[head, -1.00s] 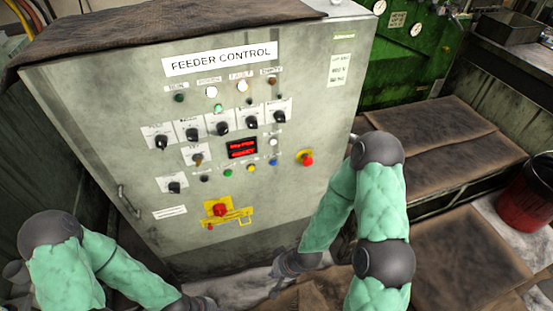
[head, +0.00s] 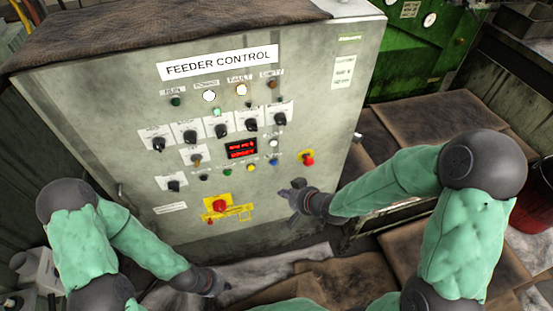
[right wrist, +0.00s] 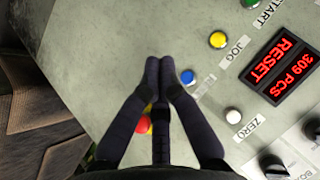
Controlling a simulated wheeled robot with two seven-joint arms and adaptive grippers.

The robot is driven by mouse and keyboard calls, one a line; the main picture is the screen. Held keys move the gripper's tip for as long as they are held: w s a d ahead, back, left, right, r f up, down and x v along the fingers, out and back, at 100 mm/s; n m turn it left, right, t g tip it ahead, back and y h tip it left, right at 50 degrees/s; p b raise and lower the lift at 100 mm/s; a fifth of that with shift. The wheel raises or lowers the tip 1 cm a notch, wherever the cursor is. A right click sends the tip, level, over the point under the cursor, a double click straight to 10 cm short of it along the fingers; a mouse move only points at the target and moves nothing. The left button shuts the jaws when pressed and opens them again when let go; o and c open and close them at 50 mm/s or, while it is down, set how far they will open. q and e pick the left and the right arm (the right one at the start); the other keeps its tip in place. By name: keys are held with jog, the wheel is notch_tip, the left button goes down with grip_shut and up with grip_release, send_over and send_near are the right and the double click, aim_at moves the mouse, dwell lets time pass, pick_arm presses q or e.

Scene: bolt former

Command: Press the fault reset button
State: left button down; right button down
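The grey feeder control panel (head: 230,130) faces me, with a fault lamp (head: 241,90) glowing pale under its label. A blue button (head: 274,161) sits at the right end of the lower button row; it also shows in the right wrist view (right wrist: 187,77), its small label unreadable. My right gripper (head: 288,190) is in front of the panel, below the blue button. In the right wrist view its fingertips (right wrist: 160,62) meet, with nothing between the tips, left of the blue button and apparently apart from it. My left gripper (head: 218,283) is low, below the panel; its fingers are unclear.
A red mushroom button (head: 308,160) on a yellow plate is right of the blue one. A red switch (head: 220,206) on yellow is lower left. A yellow jog button (right wrist: 218,40), a white zero button (right wrist: 233,116) and a red display (right wrist: 274,68) are nearby.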

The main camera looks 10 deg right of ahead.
aim_at(274, 163)
jog(key=shift+w+d+r, duration=0.1)
jog(key=shift+r, duration=0.1)
jog(key=shift+w, duration=0.1)
jog(key=w, duration=0.8)
jog(key=shift+w+p, duration=0.3)
jog(key=shift+p, duration=0.05)
jog(key=shift+a, duration=0.2)
dwell(1.3)
jog(key=shift+w, duration=0.4)
